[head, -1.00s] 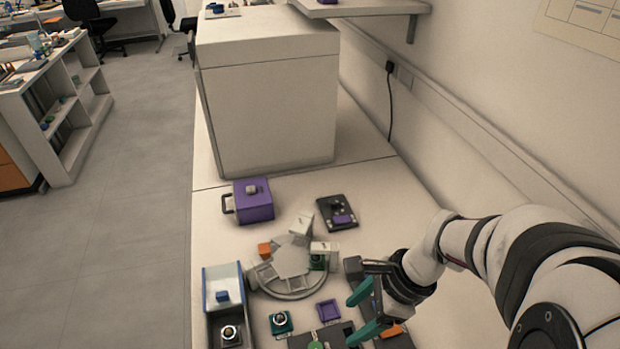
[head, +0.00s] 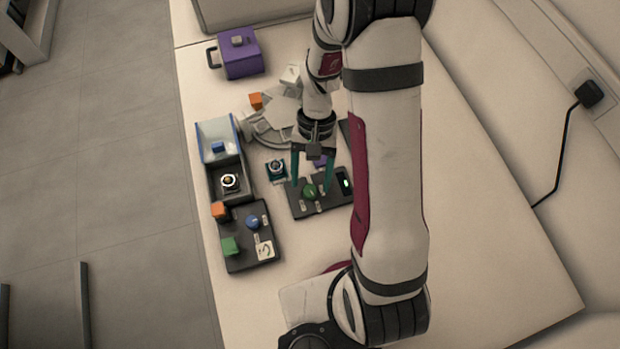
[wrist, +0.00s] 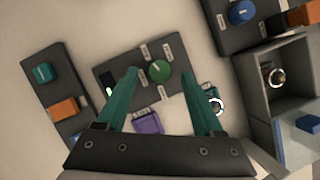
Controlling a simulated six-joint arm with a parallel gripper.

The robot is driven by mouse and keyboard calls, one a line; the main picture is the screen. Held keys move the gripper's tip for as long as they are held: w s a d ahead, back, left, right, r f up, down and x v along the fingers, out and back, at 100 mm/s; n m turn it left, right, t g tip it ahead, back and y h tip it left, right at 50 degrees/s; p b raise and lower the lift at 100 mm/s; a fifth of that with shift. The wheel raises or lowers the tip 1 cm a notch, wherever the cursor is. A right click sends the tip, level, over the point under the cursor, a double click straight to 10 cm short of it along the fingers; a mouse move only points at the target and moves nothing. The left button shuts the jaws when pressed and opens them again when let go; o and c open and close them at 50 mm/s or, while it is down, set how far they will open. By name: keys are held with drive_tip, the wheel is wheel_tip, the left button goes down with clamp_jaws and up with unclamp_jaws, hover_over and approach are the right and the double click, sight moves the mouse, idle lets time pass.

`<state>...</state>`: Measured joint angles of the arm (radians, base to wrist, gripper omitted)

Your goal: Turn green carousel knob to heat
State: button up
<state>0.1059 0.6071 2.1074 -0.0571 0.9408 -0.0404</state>
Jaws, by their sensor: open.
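The green carousel knob (head: 309,191) sits on a dark control panel (head: 300,208) with small white labels around it and a lit green display (head: 345,183) at one end. In the wrist view the round green knob (wrist: 159,71) lies just beyond and between the fingertips, with a pale pointer mark on it. The label wording is too small to read. My gripper (head: 312,188) is open and empty, its teal fingers pointing down over the panel on either side of the knob. The wrist view also shows the open gripper (wrist: 160,73). I cannot tell the remaining height.
Left of the panel stand an open grey box (head: 230,197) and a second panel with a blue knob (head: 253,221). A teal block with a metal ring (head: 276,170) and a purple part (wrist: 148,122) lie close by. The carousel (head: 262,130) and purple box (head: 240,53) are behind.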

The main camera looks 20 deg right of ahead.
sight(310, 192)
drive_tip(key=shift+x, duration=1.05)
clamp_jaws()
